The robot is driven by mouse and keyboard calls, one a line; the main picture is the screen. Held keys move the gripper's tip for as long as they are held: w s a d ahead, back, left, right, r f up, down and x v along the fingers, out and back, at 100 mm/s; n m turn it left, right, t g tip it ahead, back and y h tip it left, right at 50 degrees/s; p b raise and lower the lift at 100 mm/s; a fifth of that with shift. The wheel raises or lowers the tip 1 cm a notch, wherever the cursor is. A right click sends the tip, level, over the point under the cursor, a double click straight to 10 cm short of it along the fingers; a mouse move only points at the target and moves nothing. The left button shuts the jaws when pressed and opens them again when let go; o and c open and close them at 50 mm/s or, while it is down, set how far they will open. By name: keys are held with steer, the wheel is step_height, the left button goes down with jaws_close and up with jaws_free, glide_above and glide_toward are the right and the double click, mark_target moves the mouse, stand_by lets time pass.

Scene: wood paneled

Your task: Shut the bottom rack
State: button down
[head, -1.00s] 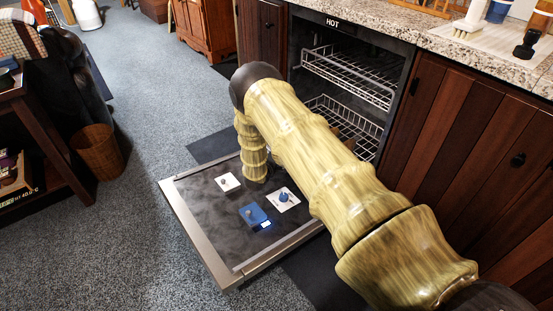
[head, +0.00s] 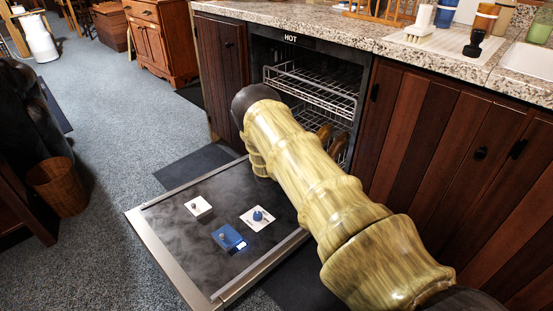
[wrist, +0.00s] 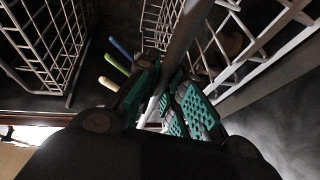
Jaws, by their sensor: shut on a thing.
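The dishwasher stands open, its door (head: 170,230) folded down flat. The bottom rack shows only partly in the head view, its white wires (head: 345,152) low in the opening behind my arm. In the wrist view, white rack wires (wrist: 160,22) lie just beyond my gripper (wrist: 167,98). Its teal-padded fingers are closed about a grey bar (wrist: 182,45), which seems to be the rack's rim. In the head view my arm hides the gripper. Blue, green and cream handles (wrist: 117,62) show beside the fingers.
The upper rack (head: 310,85) sits above, inside the dishwasher. Dark wood cabinets (head: 430,130) flank the opening on the right. A wicker basket (head: 58,187) and clear carpet are at left.

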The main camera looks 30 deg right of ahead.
steer(key=d+b, duration=0.1)
steer(key=d, duration=0.3)
steer(key=w+d+b, duration=0.1)
steer(key=d, duration=0.3)
steer(key=w+d+b, duration=0.1)
steer(key=d, duration=0.3)
steer(key=shift+w+d+f+b, duration=0.1)
steer(key=shift+f+b, duration=0.05)
steer(key=shift+b, duration=0.25)
steer(key=c, duration=1.5)
jaws_free()
steer(key=shift+s+a+r, duration=0.2)
steer(key=shift+a, duration=0.35)
steer(key=v, duration=1)
steer(key=shift+s+a, duration=0.25)
steer(key=shift+s, duration=0.1)
